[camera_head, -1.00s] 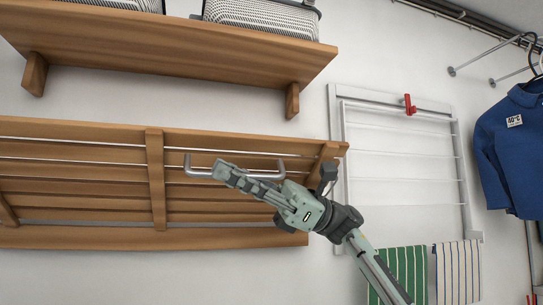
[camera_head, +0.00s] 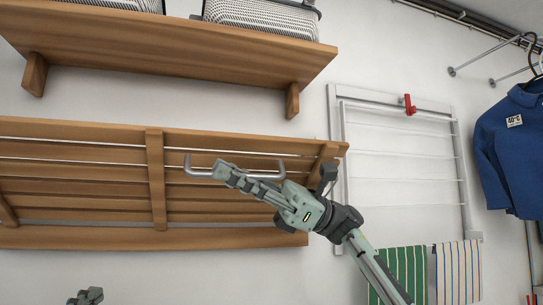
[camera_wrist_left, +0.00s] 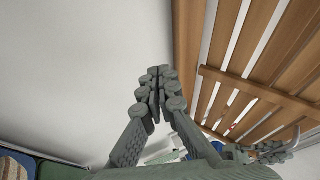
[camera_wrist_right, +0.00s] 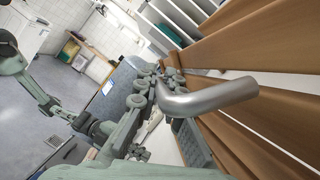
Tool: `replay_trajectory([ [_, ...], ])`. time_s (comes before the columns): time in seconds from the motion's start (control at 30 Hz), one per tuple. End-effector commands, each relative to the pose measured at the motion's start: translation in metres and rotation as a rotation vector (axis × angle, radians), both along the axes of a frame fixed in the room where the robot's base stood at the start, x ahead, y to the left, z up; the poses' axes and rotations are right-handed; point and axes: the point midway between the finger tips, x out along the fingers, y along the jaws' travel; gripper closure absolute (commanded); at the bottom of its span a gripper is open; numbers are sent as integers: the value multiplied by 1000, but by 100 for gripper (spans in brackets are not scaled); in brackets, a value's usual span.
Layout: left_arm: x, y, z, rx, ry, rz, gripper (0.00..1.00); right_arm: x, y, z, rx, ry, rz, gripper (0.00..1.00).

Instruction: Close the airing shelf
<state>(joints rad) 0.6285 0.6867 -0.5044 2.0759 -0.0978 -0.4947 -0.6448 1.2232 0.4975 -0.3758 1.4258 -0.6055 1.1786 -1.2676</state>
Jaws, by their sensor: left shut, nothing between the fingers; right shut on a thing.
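The airing shelf (camera_head: 154,195) is a wooden slatted rack against the wall, under a solid wooden shelf. A grey metal bar handle (camera_head: 200,174) stands out near its upper edge. My right gripper (camera_head: 222,172) is shut on this handle near its left part. In the right wrist view the handle (camera_wrist_right: 225,96) runs between the fingers beside the wooden slats. My left gripper (camera_head: 88,295) shows only partly at the bottom edge of the head view, below the rack. In the left wrist view its fingers (camera_wrist_left: 157,80) are shut and empty, apart from the slats (camera_wrist_left: 250,95).
The solid wooden shelf (camera_head: 180,62) above carries baskets (camera_head: 262,14). To the right are a white wall rack (camera_head: 402,158) with a red clip (camera_head: 409,105), hanging striped towels (camera_head: 459,270) and a blue shirt (camera_head: 515,150).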

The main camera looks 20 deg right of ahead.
Motion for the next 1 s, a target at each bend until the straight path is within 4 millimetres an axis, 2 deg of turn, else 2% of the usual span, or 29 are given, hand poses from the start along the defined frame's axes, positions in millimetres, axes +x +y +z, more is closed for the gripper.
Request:
replay_trajectory([
  [0.03, -21, -37, 29, 41, -84, -58, 100, 2, -1, 0, 3, 2, -5, 100],
  [0.1, -52, -80, 60, 108, -191, -118, 100, 2, -1, 0, 3, 2, -5, 100],
  [0.2, -100, -131, 97, 190, -345, -189, 100, 2, -1, 0, 3, 2, -5, 100],
  [0.33, -156, -176, 128, 268, -513, -251, 100, 2, -1, 0, 3, 2, -5, 100],
  [0.4, -179, -191, 138, 297, -578, -271, 100, 2, -1, 0, 3, 2, -5, 100],
  [0.5, -200, -204, 146, 323, -640, -288, 100, 2, -1, 0, 3, 2, -5, 100],
  [0.67, -207, -215, 154, 334, -670, -296, 100, 2, -1, 1, 3, 2, -5, 100],
  [1.0, -180, -261, 192, 332, -667, -297, 100, 2, -1, 1, 3, 2, -5, 100],
])
